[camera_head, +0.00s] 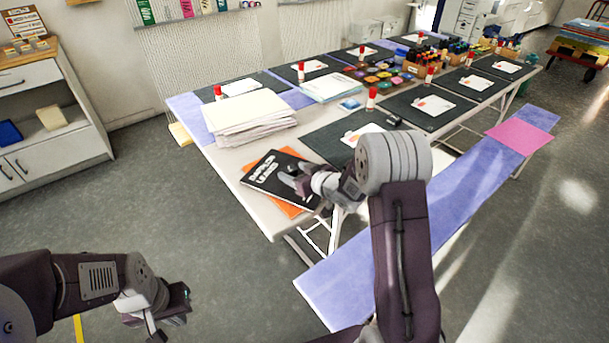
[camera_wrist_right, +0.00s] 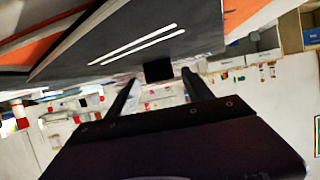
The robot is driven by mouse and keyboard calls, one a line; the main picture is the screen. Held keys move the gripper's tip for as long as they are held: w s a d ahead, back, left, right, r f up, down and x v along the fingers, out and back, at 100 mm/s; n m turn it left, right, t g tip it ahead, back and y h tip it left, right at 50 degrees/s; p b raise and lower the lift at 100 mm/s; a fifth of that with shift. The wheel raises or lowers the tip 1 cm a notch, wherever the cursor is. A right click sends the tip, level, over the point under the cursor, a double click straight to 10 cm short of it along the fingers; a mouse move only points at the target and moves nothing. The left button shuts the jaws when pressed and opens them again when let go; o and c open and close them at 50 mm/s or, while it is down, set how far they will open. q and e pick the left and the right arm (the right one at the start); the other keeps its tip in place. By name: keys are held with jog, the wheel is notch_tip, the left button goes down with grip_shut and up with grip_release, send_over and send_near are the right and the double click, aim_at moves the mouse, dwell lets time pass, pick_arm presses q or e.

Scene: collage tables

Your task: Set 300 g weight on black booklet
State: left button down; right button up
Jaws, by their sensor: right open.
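The black booklet (camera_head: 262,172) with white lettering lies on top of an orange one at the near corner of the table. My right gripper (camera_head: 296,180) is over the booklet's right part, its fingers apart. In the right wrist view the booklet's dark cover (camera_wrist_right: 130,35) with white stripes fills the top. A small black block (camera_wrist_right: 158,71) shows between the two open fingers, at the cover's edge; it may be the 300 g weight, but no marking is readable. I cannot tell whether it touches the booklet. My left gripper (camera_head: 178,305) hangs low over the floor, away from the table.
An orange booklet (camera_head: 288,208) sticks out under the black one. A paper stack (camera_head: 247,115) stands behind. A dark green mat (camera_head: 325,140) and a small dark object (camera_head: 393,121) lie to the right. A purple bench (camera_head: 330,285) runs along the table's near side.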

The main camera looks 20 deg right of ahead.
jog(key=p+v, duration=0.1)
jog(key=v, duration=0.8)
jog(key=shift+s+d+r, duration=0.15)
jog(key=shift+s+r, duration=0.05)
jog(key=shift+r, duration=0.05)
jog(key=shift+s+d+r, duration=0.1)
jog(key=shift+s+r, duration=0.05)
jog(key=shift+s, duration=0.35)
jog(key=a+r+n+y, duration=0.1)
jog(key=a+r+n, duration=0.1)
jog(key=a+r, duration=0.4)
jog(key=s+d+f+m+g+h, duration=0.1)
jog(key=s+f+m+g+h, duration=0.1)
jog(key=s+f+g, duration=0.45)
jog(key=s+d+f+m+g+h, duration=0.1)
jog(key=s+f+m+h, duration=0.15)
jog(key=s, duration=0.65)
jog(key=s+d+f+m+g+h, duration=0.1)
jog(key=s+f+m+g, duration=0.1)
jog(key=s+f+g, duration=0.4)
notch_tip(320, 180, up, 16)
jog(key=t+p, duration=0.2)
jog(key=p, duration=1.3)
jog(key=shift+s+a+r, duration=0.15)
jog(key=shift+s, duration=0.25)
